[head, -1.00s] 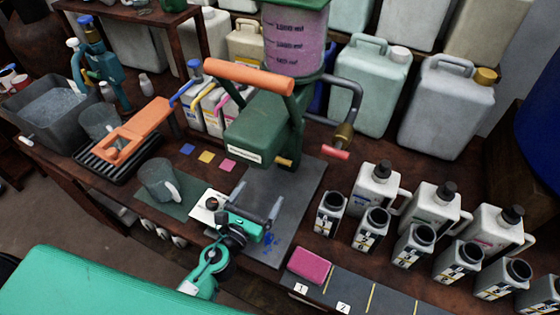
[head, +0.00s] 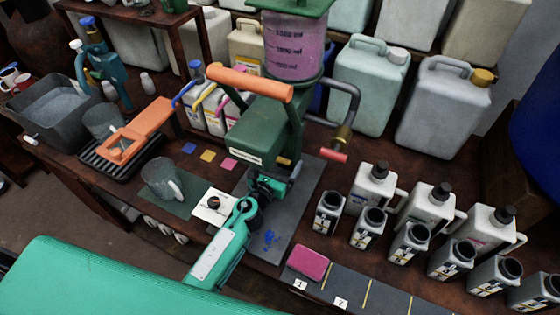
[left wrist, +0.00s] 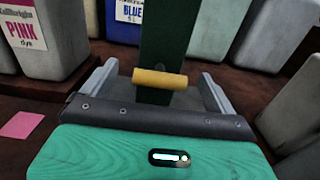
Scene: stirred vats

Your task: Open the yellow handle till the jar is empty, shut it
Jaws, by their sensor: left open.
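The jar (head: 294,45) on top of the green stand holds pink liquid with level marks on its wall. The short yellow handle (head: 284,161) sticks out low on the green stand (head: 262,125). In the left wrist view the yellow handle (left wrist: 160,78) lies crosswise in front of the green post, between my two spread fingers. My left gripper (head: 281,173) is open right by the handle, and its body hides part of the stand's foot. It also shows in the left wrist view (left wrist: 158,88). I see no grip on the handle. My right gripper is out of view.
An orange lever (head: 249,82) and a red-tipped crank (head: 333,155) stick out from the stand. A glass mug (head: 162,178) stands at left. Several small open bottles and a pink sponge (head: 307,263) are at right. Large canisters stand behind.

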